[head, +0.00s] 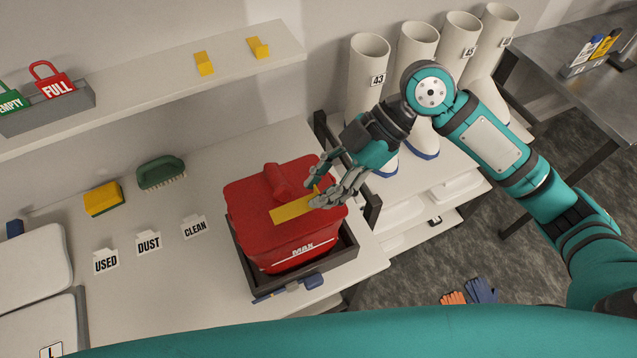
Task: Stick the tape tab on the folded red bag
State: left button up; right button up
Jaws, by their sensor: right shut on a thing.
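The folded red bag (248,222) stands in a dark tray (349,252) on the bench, with a rolled red part on top and the word MAX on its front. The yellow tape tab (292,211) lies across or just above the bag's top, its right end at my right gripper's fingers. I cannot tell whether its whole length touches the bag. My right gripper (318,187) comes in from the right over the bag's right side and is shut on the tape tab. My left gripper is not in view.
White boots (369,65) stand behind and right of the bag, close to my right arm. A yellow sponge (103,199), a green brush (161,173) and label cards (148,244) are to the left. A shelf (150,75) runs above. The bench between the cards and tray is clear.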

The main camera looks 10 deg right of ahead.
jog(key=shift+r, duration=0.1)
jog(key=shift+a+f+b, duration=0.15)
jog(key=shift+f+b, duration=1)
jog(key=shift+f, duration=1)
jog(key=shift+f+b, duration=0.5)
jog(key=shift+f, duration=0.4)
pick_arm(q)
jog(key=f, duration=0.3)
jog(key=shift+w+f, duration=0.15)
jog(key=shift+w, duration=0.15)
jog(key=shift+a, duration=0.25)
